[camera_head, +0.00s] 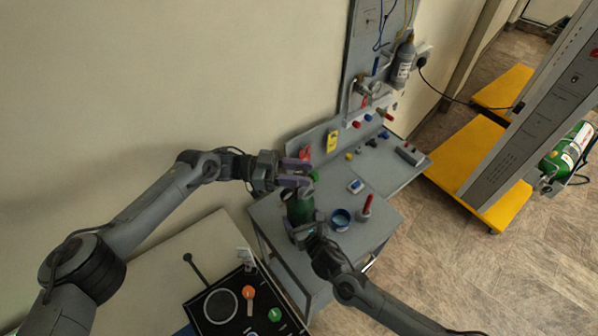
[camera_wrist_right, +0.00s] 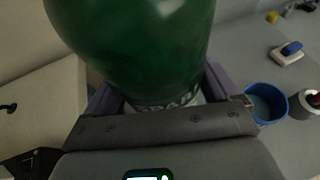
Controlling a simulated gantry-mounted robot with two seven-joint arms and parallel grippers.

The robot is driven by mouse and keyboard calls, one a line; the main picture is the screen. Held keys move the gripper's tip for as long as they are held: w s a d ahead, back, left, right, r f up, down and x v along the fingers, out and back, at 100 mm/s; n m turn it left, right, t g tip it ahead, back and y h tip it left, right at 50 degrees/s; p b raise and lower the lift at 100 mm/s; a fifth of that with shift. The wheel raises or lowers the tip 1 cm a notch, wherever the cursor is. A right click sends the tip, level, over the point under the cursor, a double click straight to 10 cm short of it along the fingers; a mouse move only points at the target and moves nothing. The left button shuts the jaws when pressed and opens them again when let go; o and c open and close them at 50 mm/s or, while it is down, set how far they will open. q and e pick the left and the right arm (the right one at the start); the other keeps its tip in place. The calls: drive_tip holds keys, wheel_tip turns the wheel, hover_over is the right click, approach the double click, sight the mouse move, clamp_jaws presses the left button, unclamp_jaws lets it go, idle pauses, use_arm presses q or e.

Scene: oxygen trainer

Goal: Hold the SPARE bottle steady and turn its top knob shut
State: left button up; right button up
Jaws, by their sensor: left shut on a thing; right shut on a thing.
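The green SPARE bottle (camera_head: 300,208) stands at the near left part of the grey bench. In the right wrist view the bottle (camera_wrist_right: 140,45) fills the upper middle, with part of its white lettering showing low on it. My right gripper (camera_head: 301,226) is shut on the bottle's body, with a purple finger on each side (camera_wrist_right: 163,90). My left gripper (camera_head: 304,174) is at the bottle's top, its purple fingers shut on what seems to be the top knob. The knob itself is mostly hidden by the fingers. A small green part (camera_head: 315,176) shows at the fingertips.
A blue cup (camera_head: 340,219) and a red-topped item (camera_head: 366,206) stand right of the bottle. A blue-and-white item (camera_head: 355,186) lies behind them. A backboard with a grey bottle (camera_head: 403,62) rises at the back. A black panel with knobs (camera_head: 226,309) lies in front.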

sight(299, 172)
use_arm(q)
drive_tip(key=shift+w+d+f+m+g+y, duration=0.15)
drive_tip(key=shift+m+g, duration=0.35)
drive_tip(key=shift+g, duration=0.25)
drive_tip(key=shift+s+f+m+g+y, duration=0.15)
drive_tip(key=shift+m+g, duration=0.35)
drive_tip(key=shift+g, duration=0.25)
drive_tip(key=shift+r+m+g, duration=0.2)
drive_tip(key=shift+m+g, duration=0.2)
drive_tip(key=shift+g, duration=0.2)
drive_tip(key=o, duration=1)
drive_tip(key=shift+c, duration=0.2)
drive_tip(key=shift+r, duration=0.15)
wheel_tip(299, 172, up, 10)
drive_tip(key=shift+f, duration=0.1)
